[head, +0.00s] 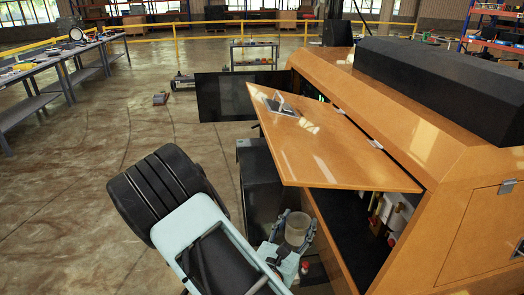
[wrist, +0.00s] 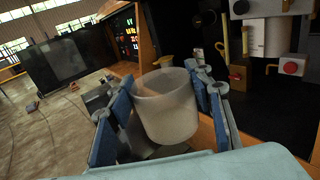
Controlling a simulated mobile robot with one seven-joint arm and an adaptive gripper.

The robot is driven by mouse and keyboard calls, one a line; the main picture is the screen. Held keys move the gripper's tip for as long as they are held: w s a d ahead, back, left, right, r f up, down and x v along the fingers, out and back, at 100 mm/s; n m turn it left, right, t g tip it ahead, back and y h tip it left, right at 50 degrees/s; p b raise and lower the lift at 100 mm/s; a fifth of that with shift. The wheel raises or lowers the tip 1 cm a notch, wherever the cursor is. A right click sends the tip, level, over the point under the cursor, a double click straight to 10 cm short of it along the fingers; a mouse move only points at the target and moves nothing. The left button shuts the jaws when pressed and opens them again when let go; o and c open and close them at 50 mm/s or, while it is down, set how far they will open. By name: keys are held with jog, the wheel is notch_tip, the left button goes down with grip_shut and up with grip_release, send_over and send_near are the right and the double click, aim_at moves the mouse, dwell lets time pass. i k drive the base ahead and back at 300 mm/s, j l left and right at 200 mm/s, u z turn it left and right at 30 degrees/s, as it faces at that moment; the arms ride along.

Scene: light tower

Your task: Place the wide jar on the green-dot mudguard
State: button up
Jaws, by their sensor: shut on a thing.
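The wide jar (head: 297,228) is a pale, translucent, open-topped cylinder, and it also shows large in the wrist view (wrist: 167,108). My gripper (wrist: 165,118) is shut on it, with a blue-padded finger on each side, and the jar looks roughly upright. In the head view my gripper (head: 293,236) is low beside the orange machine, below its raised panel. What lies directly under the jar is mostly hidden.
The orange light tower (head: 440,120) stands at the right with its door panel (head: 320,145) raised above my gripper. Its dark bay holds a box with a red button (wrist: 290,67). Open floor lies further left.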

aim_at(263, 156)
jog(key=i+j+u, duration=0.1)
jog(key=j+u, duration=0.25)
jog(key=i+j+u, duration=0.15)
jog(key=j+u, duration=0.2)
jog(key=j, duration=0.15)
jog(key=i+j+u, duration=0.2)
jog(key=j+u, duration=0.15)
jog(key=i+j+u, duration=0.2)
jog(key=j+u, duration=0.15)
jog(key=i+j+u, duration=0.45)
jog(key=i, duration=0.25)
jog(key=i+j+u, duration=0.15)
jog(key=i, duration=0.2)
jog(key=i+z, duration=0.3)
jog(key=z, duration=0.15)
jog(key=i+z, duration=0.8)
jog(key=i+l+z, duration=0.1)
jog(key=z, duration=0.3)
jog(key=i+j+z, duration=0.15)
jog(key=i+z, duration=0.3)
jog(key=i, duration=0.55)
